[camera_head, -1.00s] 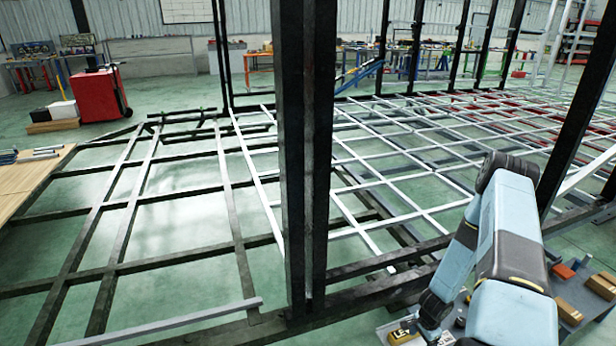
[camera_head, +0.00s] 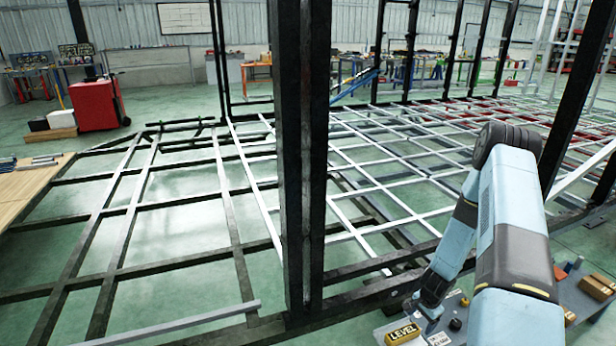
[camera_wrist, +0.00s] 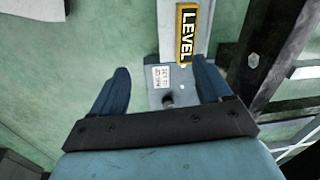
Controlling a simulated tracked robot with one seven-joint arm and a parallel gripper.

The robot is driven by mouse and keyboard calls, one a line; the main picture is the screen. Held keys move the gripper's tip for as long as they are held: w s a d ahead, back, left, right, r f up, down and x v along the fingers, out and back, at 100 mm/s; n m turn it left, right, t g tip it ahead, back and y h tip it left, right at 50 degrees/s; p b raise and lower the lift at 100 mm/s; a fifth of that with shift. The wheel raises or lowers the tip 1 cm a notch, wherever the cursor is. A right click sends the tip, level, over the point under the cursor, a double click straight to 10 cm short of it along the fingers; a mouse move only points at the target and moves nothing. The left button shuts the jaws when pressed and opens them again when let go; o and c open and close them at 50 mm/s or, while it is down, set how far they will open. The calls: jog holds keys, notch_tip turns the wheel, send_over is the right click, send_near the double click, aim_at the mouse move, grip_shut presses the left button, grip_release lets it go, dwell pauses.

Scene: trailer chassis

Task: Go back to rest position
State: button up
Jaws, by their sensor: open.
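My gripper (camera_wrist: 160,90) is open in the wrist view, its two dark blue fingers spread apart with nothing between them that I can see held. Beyond the fingers is a grey surface with a white printed label (camera_wrist: 161,77) and a yellow block marked LEVEL (camera_wrist: 187,33). The yellow LEVEL block (camera_head: 403,334) lies on the grey tray (camera_head: 575,300) at the lower right, left of my arm.
A black upright post (camera_head: 303,150) stands close in front. The chassis frame of dark and white bars (camera_head: 390,185) spreads across the floor. Another dark post (camera_head: 575,95) is near my arm at the right. A red cabinet (camera_head: 95,105) and a wooden table (camera_head: 30,185) stand at the left.

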jog(key=w+a+r+n+t, duration=0.1)
jog(key=w+a+r+n, duration=0.15)
jog(key=r, duration=0.85)
jog(key=w+a+r+n+t, duration=0.1)
jog(key=w+r, duration=0.3)
jog(key=r, duration=0.6)
jog(key=s+a+r+n, duration=0.1)
jog(key=s+a+r, duration=0.15)
jog(key=r, duration=0.75)
jog(key=s+a+r+n, duration=0.1)
jog(key=a+r+n, duration=0.15)
jog(key=r, duration=0.65)
jog(key=s+a+r+n+t, duration=0.1)
jog(key=s+a+r, duration=0.2)
jog(key=s+r, duration=0.35)
jog(key=s+a+r+n+t, duration=0.15)
jog(key=s+r, duration=0.25)
jog(key=r, duration=0.6)
jog(key=s+a+r+n, duration=0.1)
jog(key=s+r, duration=0.2)
jog(key=s, duration=0.5)
jog(key=s+a+r+n, duration=0.1)
jog(key=s+r, duration=0.3)
jog(key=s, duration=0.4)
jog(key=shift+s+a+r+n, duration=0.25)
jog(key=shift+s+a+n, duration=0.1)
jog(key=shift+n, duration=0.1)
